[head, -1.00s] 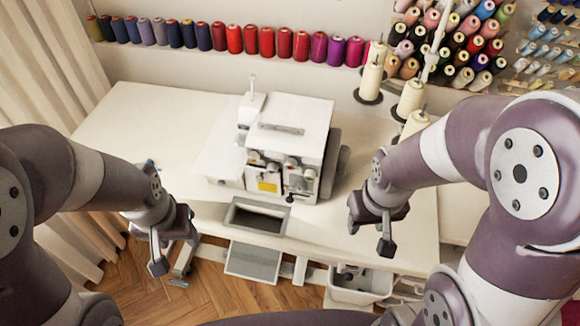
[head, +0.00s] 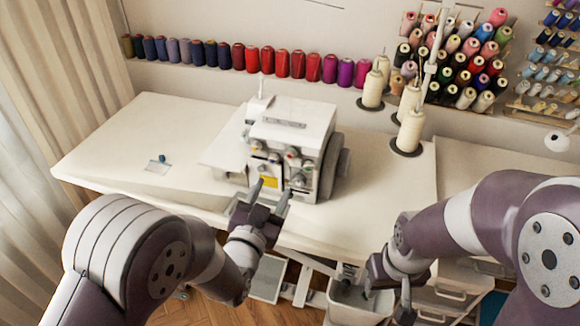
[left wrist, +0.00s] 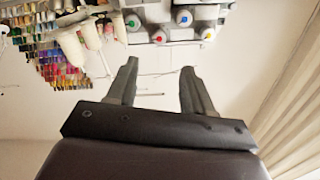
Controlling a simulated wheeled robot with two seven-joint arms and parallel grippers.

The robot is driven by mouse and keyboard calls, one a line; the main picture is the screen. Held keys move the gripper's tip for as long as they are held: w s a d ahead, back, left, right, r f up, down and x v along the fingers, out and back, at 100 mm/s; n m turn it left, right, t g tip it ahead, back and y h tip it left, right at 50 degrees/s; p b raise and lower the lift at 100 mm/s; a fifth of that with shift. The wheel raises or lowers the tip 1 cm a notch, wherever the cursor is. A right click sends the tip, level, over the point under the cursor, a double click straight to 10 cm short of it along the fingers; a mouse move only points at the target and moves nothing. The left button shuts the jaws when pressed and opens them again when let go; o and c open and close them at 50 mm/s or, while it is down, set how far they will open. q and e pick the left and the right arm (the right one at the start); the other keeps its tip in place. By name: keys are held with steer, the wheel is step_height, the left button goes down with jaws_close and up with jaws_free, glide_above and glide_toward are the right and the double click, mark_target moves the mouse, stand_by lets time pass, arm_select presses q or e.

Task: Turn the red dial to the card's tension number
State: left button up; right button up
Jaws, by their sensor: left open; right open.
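The white sewing machine (head: 290,125) stands on the table with several small dials on its front. My right gripper (head: 387,290) is open and empty.
Cream thread cones (head: 409,132) stand right of the machine. A row of coloured spools (head: 267,60) runs along the wall behind. A grey bin (head: 358,303) is below the table's front edge by my right gripper.

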mark_target(290, 156)
arm_select(q)
steer(key=x, duration=1.1)
steer(key=shift+w+d, duration=0.15)
steer(key=shift+c, duration=0.3)
jaws_close()
